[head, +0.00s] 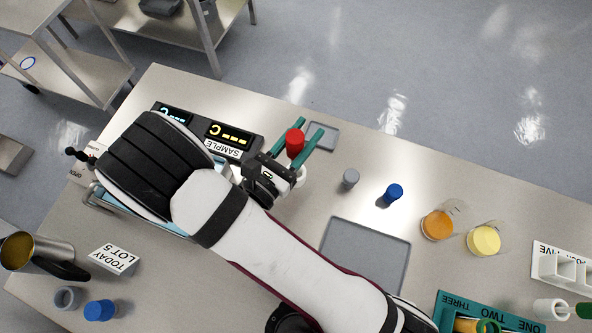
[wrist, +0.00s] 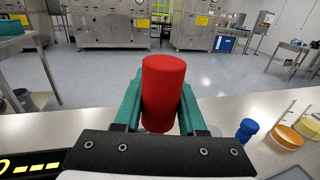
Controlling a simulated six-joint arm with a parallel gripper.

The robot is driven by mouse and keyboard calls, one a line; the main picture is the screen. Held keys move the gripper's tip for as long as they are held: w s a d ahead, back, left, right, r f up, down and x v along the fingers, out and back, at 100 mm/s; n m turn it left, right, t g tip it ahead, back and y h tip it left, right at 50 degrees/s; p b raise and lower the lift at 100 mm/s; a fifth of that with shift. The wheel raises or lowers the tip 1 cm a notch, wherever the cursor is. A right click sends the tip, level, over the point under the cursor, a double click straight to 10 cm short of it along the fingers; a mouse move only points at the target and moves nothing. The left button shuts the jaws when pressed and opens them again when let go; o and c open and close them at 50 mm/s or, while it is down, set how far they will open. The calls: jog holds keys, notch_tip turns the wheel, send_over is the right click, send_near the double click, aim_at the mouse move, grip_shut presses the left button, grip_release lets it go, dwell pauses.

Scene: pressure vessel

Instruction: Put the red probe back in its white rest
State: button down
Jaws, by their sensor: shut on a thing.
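The red probe (head: 295,143) is a red cylinder held upright between the green fingers of my gripper (head: 297,144). It also shows in the wrist view (wrist: 163,93), with a green finger on each side. My gripper is shut on it, above the table's far edge area, near a small grey tray. A white ring-like part (head: 301,176) shows just beside the gripper's base; I cannot tell if it is the white rest. My arm hides part of the table.
A display box marked SAMPLE (head: 225,137) stands left of the gripper. A grey cap (head: 350,178), a blue knobbed piece (head: 393,193), and orange (head: 437,224) and yellow (head: 484,239) beakers stand to the right. A small grey tray (head: 322,135) and a larger tray (head: 365,255) lie flat.

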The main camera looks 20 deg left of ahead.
notch_tip(320, 180, down, 7)
jog(key=shift+f, duration=0.1)
jog(key=shift+f, duration=0.1)
jog(key=shift+c, duration=2.4)
grip_release()
jog(key=v, duration=1.2)
